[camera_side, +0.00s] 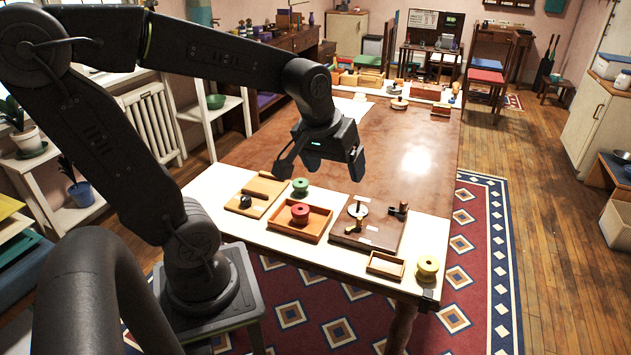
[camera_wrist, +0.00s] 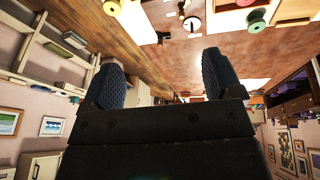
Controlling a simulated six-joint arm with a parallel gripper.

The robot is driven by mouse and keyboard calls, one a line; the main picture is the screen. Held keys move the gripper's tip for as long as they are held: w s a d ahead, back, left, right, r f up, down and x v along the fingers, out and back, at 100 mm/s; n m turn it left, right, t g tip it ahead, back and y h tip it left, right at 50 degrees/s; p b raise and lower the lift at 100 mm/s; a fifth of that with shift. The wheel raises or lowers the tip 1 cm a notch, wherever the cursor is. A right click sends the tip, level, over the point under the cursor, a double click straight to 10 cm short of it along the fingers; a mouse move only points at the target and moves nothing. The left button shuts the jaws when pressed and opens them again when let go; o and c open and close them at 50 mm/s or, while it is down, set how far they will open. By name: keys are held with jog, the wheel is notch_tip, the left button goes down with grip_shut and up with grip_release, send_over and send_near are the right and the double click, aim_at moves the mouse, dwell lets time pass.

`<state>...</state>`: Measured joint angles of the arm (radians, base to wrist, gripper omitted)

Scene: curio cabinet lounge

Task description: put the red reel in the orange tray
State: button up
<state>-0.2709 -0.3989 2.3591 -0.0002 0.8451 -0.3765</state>
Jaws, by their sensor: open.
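The red reel (camera_side: 300,214) sits upright inside the orange tray (camera_side: 293,234), a shallow wooden-walled tray near the table's front edge in the side view. My gripper (camera_side: 320,170) is above the table, higher than the tray and apart from it and the reel. Its fingers are spread and nothing is between them. In the wrist view my gripper (camera_wrist: 161,78) shows two dark textured fingers with a wide empty gap. A red thing at the top edge of the wrist view may be the reel, but it is cut off.
A green reel (camera_side: 300,186) stands behind the tray. A wooden board with a dark knob (camera_side: 246,201) lies to the left. A brown board with upright posts (camera_side: 372,240) is to the right, with a small empty tray (camera_side: 386,271) and a yellow reel (camera_side: 428,266) near the corner. The mid-table is clear.

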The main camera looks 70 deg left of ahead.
jog(key=s+d+r+m+t+h, duration=0.1)
jog(key=s+d+r+m+t, duration=0.1)
jog(key=s+d+m, duration=0.4)
jog(key=shift+s+d+r+m, duration=0.2)
jog(key=shift+s+d+m, duration=0.1)
jog(key=shift+d+m, duration=0.4)
dwell(0.5)
